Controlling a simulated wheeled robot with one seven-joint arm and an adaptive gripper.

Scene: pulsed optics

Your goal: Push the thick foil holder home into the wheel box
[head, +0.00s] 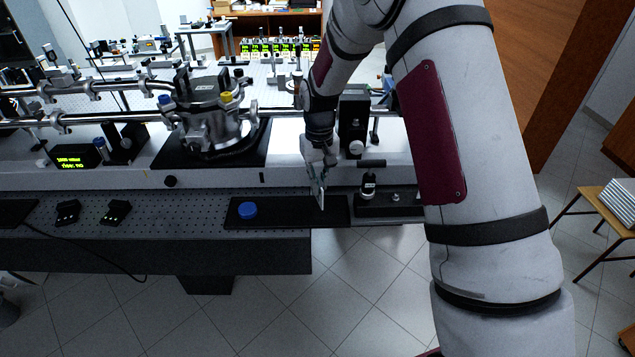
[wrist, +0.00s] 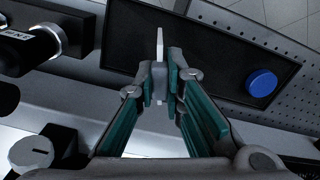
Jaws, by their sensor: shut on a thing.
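My gripper (head: 318,178) points down in front of the bench's raised edge, over the black tray. In the wrist view its fingers (wrist: 161,82) are closed on a thin pale grey holder (wrist: 159,45), whose narrow end sticks out past the fingertips. The holder also shows as a pale strip (head: 321,196) below the fingers in the head view. A black box with a white knob (head: 354,125) stands just behind and right of the gripper; I cannot tell for sure that it is the wheel box. The holder is apart from this box, and no slot is visible.
The black tray (head: 285,212) lies on the perforated shelf with a blue round cap (head: 247,210) on it. Right of it is a black block with a small upright fitting (head: 369,186). A round metal chamber (head: 207,105) stands left of the gripper.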

